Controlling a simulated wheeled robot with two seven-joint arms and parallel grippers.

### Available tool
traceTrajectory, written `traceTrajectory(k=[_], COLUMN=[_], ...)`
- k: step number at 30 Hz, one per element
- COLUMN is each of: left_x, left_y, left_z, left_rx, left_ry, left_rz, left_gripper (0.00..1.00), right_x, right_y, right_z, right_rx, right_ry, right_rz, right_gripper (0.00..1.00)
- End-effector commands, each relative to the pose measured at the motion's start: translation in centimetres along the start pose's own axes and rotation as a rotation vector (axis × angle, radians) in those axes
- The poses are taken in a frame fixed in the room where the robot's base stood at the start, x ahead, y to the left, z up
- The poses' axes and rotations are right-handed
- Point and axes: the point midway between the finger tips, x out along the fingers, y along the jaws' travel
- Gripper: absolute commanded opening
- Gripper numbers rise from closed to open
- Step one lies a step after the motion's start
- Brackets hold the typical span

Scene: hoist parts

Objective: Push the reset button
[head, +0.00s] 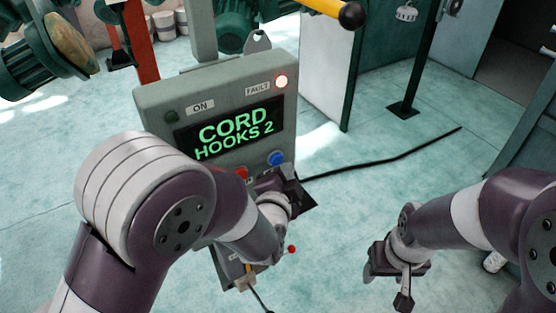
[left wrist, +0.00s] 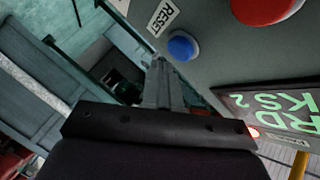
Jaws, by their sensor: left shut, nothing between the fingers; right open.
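The blue reset button (head: 276,158) is on the lower right of the grey control box (head: 150,97). In the left wrist view the blue button (left wrist: 183,46) sits beside a RESET label (left wrist: 163,17). My left gripper (head: 287,182) is just below the blue button in the head view. In the left wrist view its fingers (left wrist: 159,72) are shut and empty, with the tips close to the button's lower left. I cannot tell whether they touch it. My right gripper (head: 387,284) is open and empty, low over the floor.
A red button (head: 242,173) is left of the blue one and shows large in the left wrist view (left wrist: 265,8). The screen (head: 230,130) reads "CORD HOOKS 2". The FAULT lamp (head: 281,81) glows.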

Motion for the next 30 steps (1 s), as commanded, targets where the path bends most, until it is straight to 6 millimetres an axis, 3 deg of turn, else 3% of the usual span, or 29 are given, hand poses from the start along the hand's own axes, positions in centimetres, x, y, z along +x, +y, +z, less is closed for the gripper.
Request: traceTrajectory(k=[30], left_x=[0.63], left_y=[-0.48], left_z=[0.46], left_rx=[0.000], left_ry=[0.000], left_rz=[0.000], left_gripper=[0.00], right_x=[0.08], right_y=[0.00], right_z=[0.01], right_rx=[0.000], right_ry=[0.000], right_rz=[0.000], right_gripper=[0.59])
